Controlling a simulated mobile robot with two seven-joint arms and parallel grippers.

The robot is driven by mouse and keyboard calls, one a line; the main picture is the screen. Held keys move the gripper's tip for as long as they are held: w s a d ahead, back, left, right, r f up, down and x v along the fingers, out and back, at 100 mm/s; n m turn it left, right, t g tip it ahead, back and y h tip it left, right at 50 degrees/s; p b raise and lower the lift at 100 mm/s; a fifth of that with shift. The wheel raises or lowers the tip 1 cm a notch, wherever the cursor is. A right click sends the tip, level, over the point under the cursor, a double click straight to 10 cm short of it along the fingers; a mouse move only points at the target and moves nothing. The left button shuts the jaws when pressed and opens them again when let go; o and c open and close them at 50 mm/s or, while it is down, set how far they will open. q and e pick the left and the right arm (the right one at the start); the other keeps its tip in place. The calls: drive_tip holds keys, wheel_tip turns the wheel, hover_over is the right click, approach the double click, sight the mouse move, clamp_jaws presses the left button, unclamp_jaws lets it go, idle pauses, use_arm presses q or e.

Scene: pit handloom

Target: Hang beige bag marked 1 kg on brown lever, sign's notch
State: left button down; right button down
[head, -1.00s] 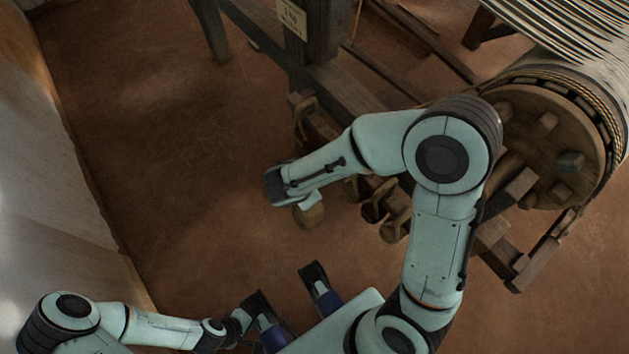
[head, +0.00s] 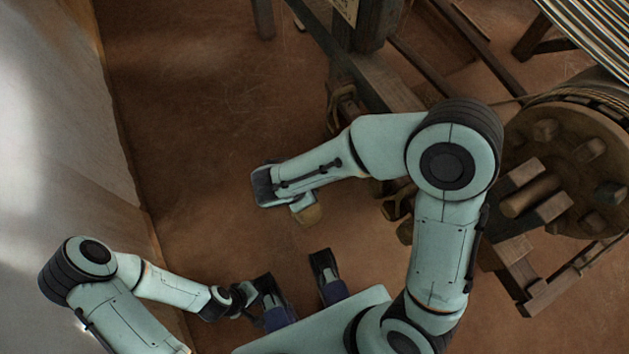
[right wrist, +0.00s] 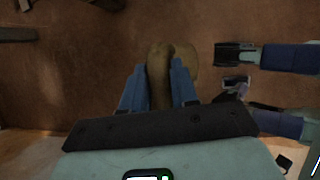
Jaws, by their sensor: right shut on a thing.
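The beige bag (head: 308,215) hangs from my right gripper (head: 303,202), above the floor in the head view. In the right wrist view the bag (right wrist: 159,72) sits between the two blue fingers of my right gripper (right wrist: 157,88), which are shut on it. Its 1 kg mark cannot be read. A pale sign (head: 345,9) on a dark post is cut by the top edge. I cannot make out the brown lever or its notch for certain. My left gripper (head: 243,297) is low in the head view, away from the bag; its fingers are unclear.
The loom's timber frame (head: 375,85) stands right of the bag, with brown weights (head: 342,107) hanging along it and more partly behind my right arm. The round beam end (head: 570,165) is at right. A pale wall (head: 60,120) bounds the left. Floor between is clear.

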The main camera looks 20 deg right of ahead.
drive_tip(key=shift+s+a+r, duration=0.1)
drive_tip(key=shift+a+r, duration=0.1)
drive_tip(key=shift+a, duration=0.95)
drive_tip(key=shift+s+a+r, duration=0.1)
drive_tip(key=shift+a+r, duration=0.05)
drive_tip(key=shift+a, duration=0.95)
